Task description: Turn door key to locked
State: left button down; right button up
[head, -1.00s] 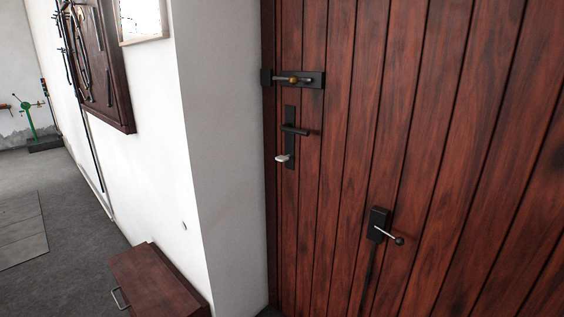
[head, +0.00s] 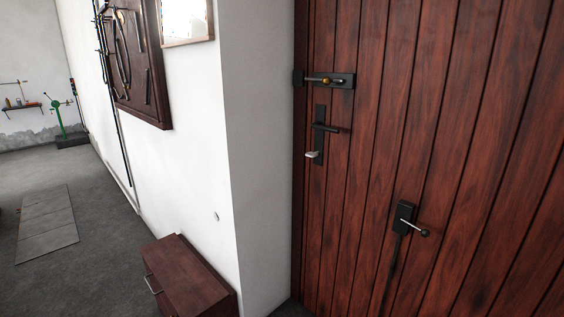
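The door key (head: 313,154) is a small pale key sticking out of the lower part of a black lock plate (head: 319,165) on the reddish-brown plank door (head: 440,130). A black lever handle (head: 327,128) sits on the same plate above the key. A black slide bolt (head: 337,80) with a brass knob is mounted higher up. A black box with a metal lever and ball end (head: 408,220) is lower right on the door. Neither of my grippers shows in the head view.
A white wall corner (head: 262,160) stands left of the door. A dark wooden cabinet (head: 185,278) with a metal handle stands low against the wall. A tool board (head: 140,60) and a framed picture (head: 186,18) hang there. The grey floor at the left is mostly clear, with a flat mat (head: 48,222).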

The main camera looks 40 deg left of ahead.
aim_at(311, 154)
jog(key=u, duration=0.45)
jog(key=k, duration=1.05)
jog(key=u, duration=1.05)
jog(key=i, duration=0.8)
jog(key=u, duration=0.8)
jog(key=i, duration=1.05)
jog(key=z, duration=0.6)
jog(key=i, duration=1)
jog(key=z, duration=0.7)
